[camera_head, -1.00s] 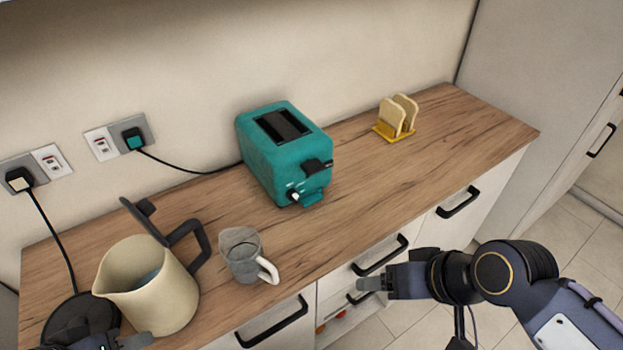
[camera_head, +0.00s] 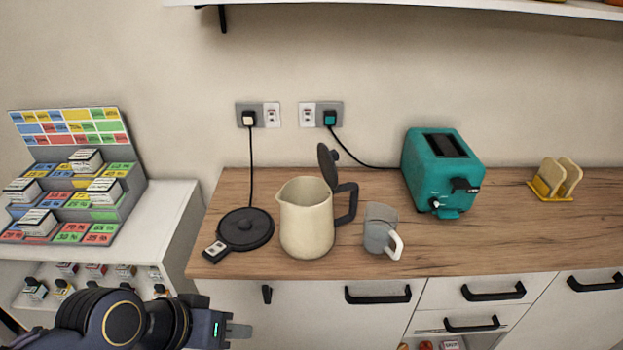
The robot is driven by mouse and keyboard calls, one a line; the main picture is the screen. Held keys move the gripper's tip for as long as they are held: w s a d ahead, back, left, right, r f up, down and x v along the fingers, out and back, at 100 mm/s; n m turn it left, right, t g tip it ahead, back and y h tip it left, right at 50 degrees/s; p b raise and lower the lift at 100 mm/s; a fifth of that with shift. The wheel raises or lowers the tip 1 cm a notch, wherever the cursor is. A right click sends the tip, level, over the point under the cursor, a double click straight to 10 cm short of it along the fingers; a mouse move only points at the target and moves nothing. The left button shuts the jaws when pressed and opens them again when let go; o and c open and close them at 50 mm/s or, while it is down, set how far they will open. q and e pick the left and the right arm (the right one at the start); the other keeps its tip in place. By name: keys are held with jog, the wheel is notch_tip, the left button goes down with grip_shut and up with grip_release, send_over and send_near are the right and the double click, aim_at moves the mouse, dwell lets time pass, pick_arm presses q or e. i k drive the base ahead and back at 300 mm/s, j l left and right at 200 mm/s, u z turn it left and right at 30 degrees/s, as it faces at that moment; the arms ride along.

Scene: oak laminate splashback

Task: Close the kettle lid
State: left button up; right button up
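The cream kettle (camera_head: 306,222) stands upright on the wooden counter, to the right of its black base plate (camera_head: 246,229). Its dark lid (camera_head: 328,166) is raised, standing up at the handle side. The black handle (camera_head: 348,203) points right, and the spout points left. My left gripper (camera_head: 240,331) is low at the left, in front of the counter and below the kettle, apart from it. Its fingers appear close together, but whether they are shut cannot be told. My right gripper is out of view.
A grey cup with a white handle (camera_head: 381,231) stands just right of the kettle. A teal toaster (camera_head: 440,172) and a toast rack (camera_head: 553,181) are farther right. A shelf (camera_head: 420,9) hangs above. A display stand (camera_head: 75,180) is at left.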

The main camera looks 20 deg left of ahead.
aim_at(326, 158)
jog(key=l+u, duration=0.15)
jog(key=u, duration=0.35)
jog(key=l+u, duration=0.15)
jog(key=u, duration=0.35)
jog(key=l+u, duration=0.2)
jog(key=u, duration=0.3)
jog(key=l, duration=0.45)
jog(key=i+l, duration=0.15)
jog(key=l, duration=0.7)
jog(key=i+j+z, duration=0.1)
jog(key=j+z, duration=0.3)
jog(key=l, duration=0.1)
